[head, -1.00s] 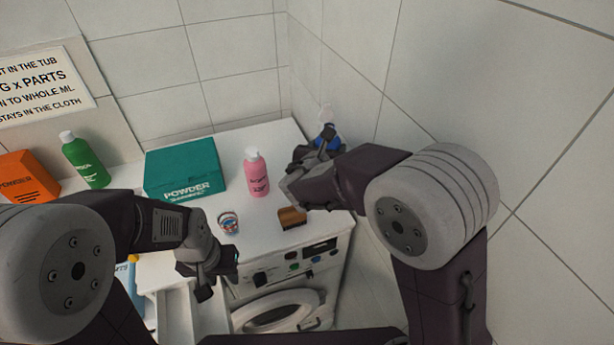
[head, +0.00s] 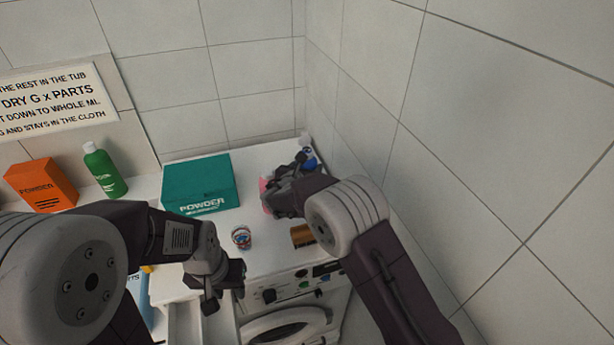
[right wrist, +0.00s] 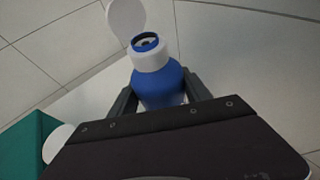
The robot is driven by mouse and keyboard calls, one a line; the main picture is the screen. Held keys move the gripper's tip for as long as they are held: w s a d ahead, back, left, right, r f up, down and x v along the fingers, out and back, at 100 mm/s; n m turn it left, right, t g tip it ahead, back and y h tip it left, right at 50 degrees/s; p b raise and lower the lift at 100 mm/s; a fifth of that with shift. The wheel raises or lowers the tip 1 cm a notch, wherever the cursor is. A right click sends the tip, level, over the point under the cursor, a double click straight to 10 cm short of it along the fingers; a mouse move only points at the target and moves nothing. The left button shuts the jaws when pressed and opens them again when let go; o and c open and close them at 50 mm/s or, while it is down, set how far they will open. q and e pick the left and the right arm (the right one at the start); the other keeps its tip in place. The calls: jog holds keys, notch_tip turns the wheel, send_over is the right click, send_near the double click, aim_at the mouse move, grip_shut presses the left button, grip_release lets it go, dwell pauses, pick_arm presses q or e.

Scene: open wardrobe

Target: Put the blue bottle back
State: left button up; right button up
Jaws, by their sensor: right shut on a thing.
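The blue bottle (right wrist: 165,85) has a white collar and a flipped-up white lid (right wrist: 127,18), so its mouth is open. My right gripper (head: 295,170) is shut on it, one finger on each side in the right wrist view. In the head view only a blue patch of the bottle (head: 310,164) shows behind the gripper, above the right back of the white worktop. Whether its base touches the worktop is hidden. My left gripper (head: 226,292) is open and empty in front of the worktop, its fingers apart.
A pink bottle (head: 265,187) is mostly hidden beside my right gripper. A teal powder box (head: 198,184), a small patterned cup (head: 241,237) and a brown block (head: 302,236) stand on the worktop (head: 275,252). A green bottle (head: 105,170) and orange box (head: 42,184) are left. Tiled walls close the back and right.

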jog(key=f+b, duration=0.1)
jog(key=f, duration=0.1)
jog(key=f+b, duration=0.1)
jog(key=f, duration=0.1)
jog(key=shift+s+d+b, duration=0.1)
jog(key=shift+d+b, duration=0.2)
jog(key=shift+a, duration=0.15)
jog(key=shift+f, duration=0.2)
jog(key=o, duration=1.7)
